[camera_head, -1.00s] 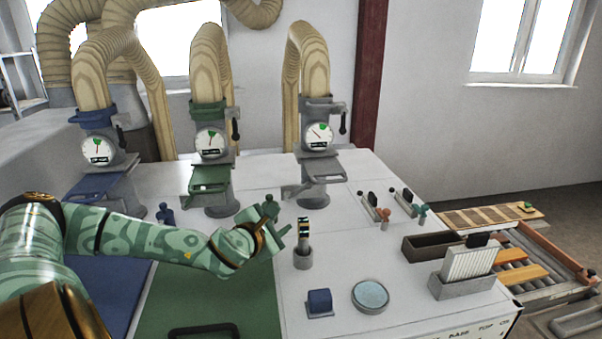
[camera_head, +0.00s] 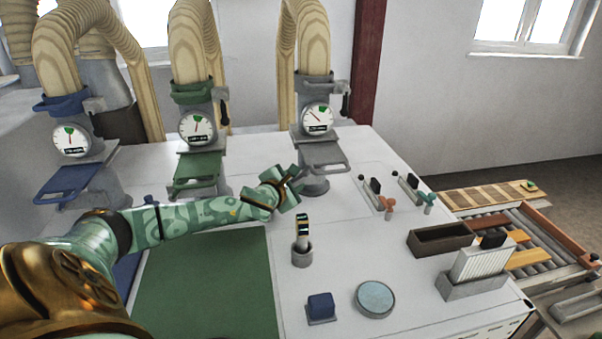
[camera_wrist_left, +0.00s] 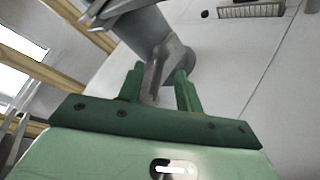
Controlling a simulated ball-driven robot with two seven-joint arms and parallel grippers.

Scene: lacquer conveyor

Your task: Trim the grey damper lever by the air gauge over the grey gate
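The grey gate (camera_head: 322,153) is a flat grey plate with a loop handle on the rightmost duct column. Above it is the round white air gauge (camera_head: 317,119), with a green mark near the top and its needle pointing up and left. My left gripper (camera_head: 290,178) is at the left of that column's foot. In the left wrist view its two green fingers (camera_wrist_left: 160,88) are apart, on either side of the grey damper lever (camera_wrist_left: 157,72). Contact cannot be told. In the head view my gripper mostly hides the lever. My right gripper is out of view.
Similar columns with a green gate (camera_head: 196,170) and a blue gate (camera_head: 68,183) stand to the left. Small valves (camera_head: 387,204) stand to the right.

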